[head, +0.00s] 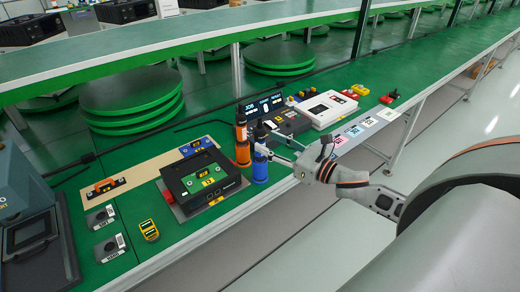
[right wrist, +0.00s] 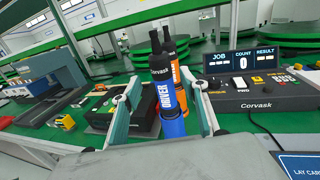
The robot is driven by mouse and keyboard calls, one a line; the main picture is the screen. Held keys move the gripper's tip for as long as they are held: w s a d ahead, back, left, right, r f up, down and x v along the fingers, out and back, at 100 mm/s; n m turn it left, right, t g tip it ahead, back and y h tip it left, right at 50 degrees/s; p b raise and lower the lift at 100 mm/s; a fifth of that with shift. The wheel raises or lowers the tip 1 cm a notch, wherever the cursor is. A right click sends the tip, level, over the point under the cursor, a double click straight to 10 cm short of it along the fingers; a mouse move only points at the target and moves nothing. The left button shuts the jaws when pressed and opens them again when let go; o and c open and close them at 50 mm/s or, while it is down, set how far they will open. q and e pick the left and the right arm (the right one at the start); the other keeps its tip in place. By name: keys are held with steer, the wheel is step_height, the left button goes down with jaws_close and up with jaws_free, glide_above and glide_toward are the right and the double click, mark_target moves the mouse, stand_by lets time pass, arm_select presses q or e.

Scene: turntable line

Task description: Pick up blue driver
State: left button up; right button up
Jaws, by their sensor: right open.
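The blue driver (head: 260,170) stands upright on the green bench, with a black top and a blue body. In the right wrist view the blue driver (right wrist: 169,112) stands between the two fingers, with a gap on each side. My right gripper (head: 266,142) is open around its upper part; its fingers also show in the right wrist view (right wrist: 166,104). The orange driver (head: 242,148) stands just behind and left of the blue one, and it is partly hidden behind it in the right wrist view (right wrist: 180,83). My left gripper is not in view.
A black fixture box (head: 204,183) sits left of the drivers. A dark console with a job display (head: 261,106) and a white device (head: 322,108) stand farther along the bench. The bench's front edge runs below the drivers. A green shelf (head: 200,46) spans behind.

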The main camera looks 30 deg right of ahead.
mark_target(260, 138)
steer(key=shift+f+x, duration=0.1)
steer(key=shift+x, duration=1.05)
steer(key=shift+f+x, duration=0.15)
steer(key=shift+x, duration=1)
steer(key=shift+d, duration=0.1)
steer(key=shift+r, duration=0.1)
jaws_close()
